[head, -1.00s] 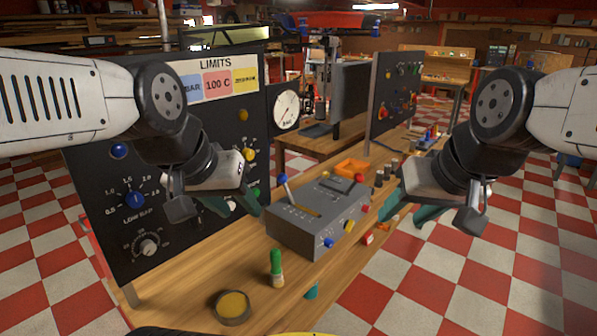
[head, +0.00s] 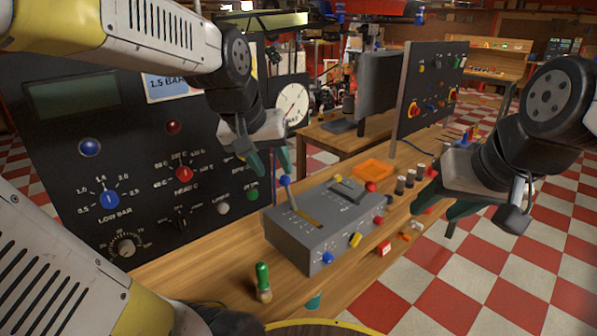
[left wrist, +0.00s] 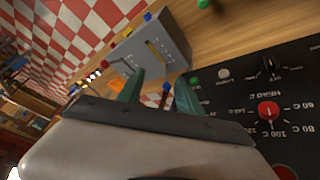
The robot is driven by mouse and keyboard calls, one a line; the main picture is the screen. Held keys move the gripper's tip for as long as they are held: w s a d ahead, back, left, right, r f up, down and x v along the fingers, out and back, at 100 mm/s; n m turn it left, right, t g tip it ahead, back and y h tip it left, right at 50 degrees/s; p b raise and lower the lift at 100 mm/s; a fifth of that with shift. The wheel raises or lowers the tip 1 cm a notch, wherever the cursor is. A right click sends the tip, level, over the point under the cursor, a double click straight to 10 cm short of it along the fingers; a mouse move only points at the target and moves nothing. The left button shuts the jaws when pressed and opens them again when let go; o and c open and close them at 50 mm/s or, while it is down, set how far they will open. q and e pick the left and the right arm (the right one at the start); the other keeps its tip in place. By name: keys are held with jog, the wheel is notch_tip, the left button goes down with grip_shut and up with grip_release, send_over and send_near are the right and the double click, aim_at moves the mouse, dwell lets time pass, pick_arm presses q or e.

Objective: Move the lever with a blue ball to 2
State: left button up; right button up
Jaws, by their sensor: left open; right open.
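The lever with a blue ball (head: 284,181) stands up from a slot in the top of a grey control box (head: 308,238) on the wooden bench. The ball also shows in the left wrist view (left wrist: 166,88), between the fingers in the picture. The scale marks beside the slot are too small to read. My left gripper (head: 268,172) is open, just above and left of the ball, fingers pointing down. Whether a finger touches the ball I cannot tell. My right gripper (head: 432,214) is open and empty, right of the box, over the bench's right edge.
A black panel (head: 140,215) with knobs and a dial stands close behind and left of the box. An orange tray (head: 374,168) and dark cylinders (head: 408,178) lie beyond it. A green-handled tool (head: 263,280) stands in front. Another red ball and coloured knobs are on the box.

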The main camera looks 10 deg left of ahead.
pick_arm(q)
jog(key=w+a+f+n, duration=0.2)
jog(key=w+f, duration=0.2)
jog(key=w, duration=0.8)
jog(key=n+g+y, duration=0.1)
jog(key=y, duration=0.1)
send_over(284, 177)
jog(key=s, duration=0.3)
notch_tip(284, 177, down, 6)
jog(key=x, duration=0.7)
jog(key=shift+w+f, duration=0.1)
jog(key=shift+w, duration=0.05)
grip_shut()
